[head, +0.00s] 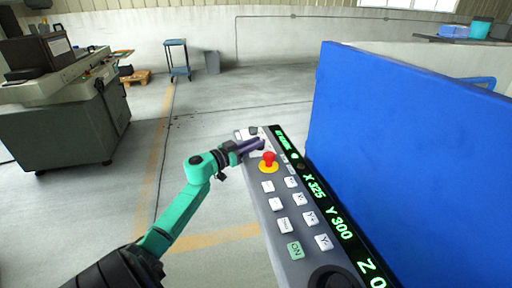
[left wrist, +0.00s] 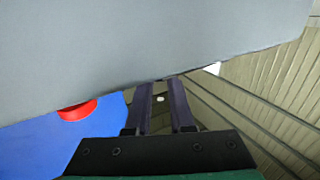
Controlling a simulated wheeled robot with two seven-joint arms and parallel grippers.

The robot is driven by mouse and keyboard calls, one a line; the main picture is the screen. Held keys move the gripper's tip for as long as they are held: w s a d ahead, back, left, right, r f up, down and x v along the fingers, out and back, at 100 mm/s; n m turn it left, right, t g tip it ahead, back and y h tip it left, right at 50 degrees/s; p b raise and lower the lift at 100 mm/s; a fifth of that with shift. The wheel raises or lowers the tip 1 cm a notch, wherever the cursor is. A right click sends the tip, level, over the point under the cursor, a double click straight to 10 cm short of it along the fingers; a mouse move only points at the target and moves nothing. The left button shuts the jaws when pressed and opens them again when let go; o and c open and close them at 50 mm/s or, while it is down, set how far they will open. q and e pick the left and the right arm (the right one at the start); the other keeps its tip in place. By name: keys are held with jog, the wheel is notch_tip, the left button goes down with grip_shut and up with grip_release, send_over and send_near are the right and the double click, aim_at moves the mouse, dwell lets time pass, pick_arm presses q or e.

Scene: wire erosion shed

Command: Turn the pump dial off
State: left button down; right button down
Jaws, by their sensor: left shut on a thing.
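The grey control panel (head: 262,200) slopes away from me. My left gripper (head: 258,145), with dark purple fingers, reaches over its far left end. The fingers are shut on the pump dial, which they mostly hide; its pointer direction cannot be read. In the left wrist view the two fingers (left wrist: 160,95) run up to the grey panel face (left wrist: 130,60), and the dial itself is not clear there. My right gripper is not in view.
A red emergency stop (head: 268,160) on a yellow base sits close to the gripper. White axis buttons, a green ON button (head: 295,250) and a green readout follow nearer me. A blue screen (head: 400,150) stands to the right. A machine (head: 60,110) stands at left; floor between is clear.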

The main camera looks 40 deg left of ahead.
pick_arm(q)
jog(key=m+h, duration=0.1)
jog(key=h+b, duration=0.1)
jog(key=shift+w+a+f+m+g+h, duration=0.1)
jog(key=shift+a+f+m+g+h, duration=0.1)
jog(key=shift+f+m+g+h, duration=0.15)
jog(key=shift+a+m+g+h+b, duration=0.15)
jog(key=shift+m+g+h+b, duration=0.3)
jog(key=shift+m+h+b, duration=0.4)
jog(key=shift+w+m+g+h+b, duration=0.1)
jog(key=shift+m+g+h+b, duration=0.3)
jog(key=shift+h+b, duration=0.45)
jog(key=shift+a+r+m+g+h+b, duration=0.1)
jog(key=shift+r+m+g+h+b, duration=0.2)
jog(key=shift+m+h+b, duration=0.2)
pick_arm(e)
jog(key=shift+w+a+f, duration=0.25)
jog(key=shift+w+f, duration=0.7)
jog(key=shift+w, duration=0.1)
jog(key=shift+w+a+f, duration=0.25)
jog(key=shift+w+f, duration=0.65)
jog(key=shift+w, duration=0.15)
pick_arm(q)
jog(key=c, duration=1.1)
grip_release()
jog(key=shift+o, duration=0.2)
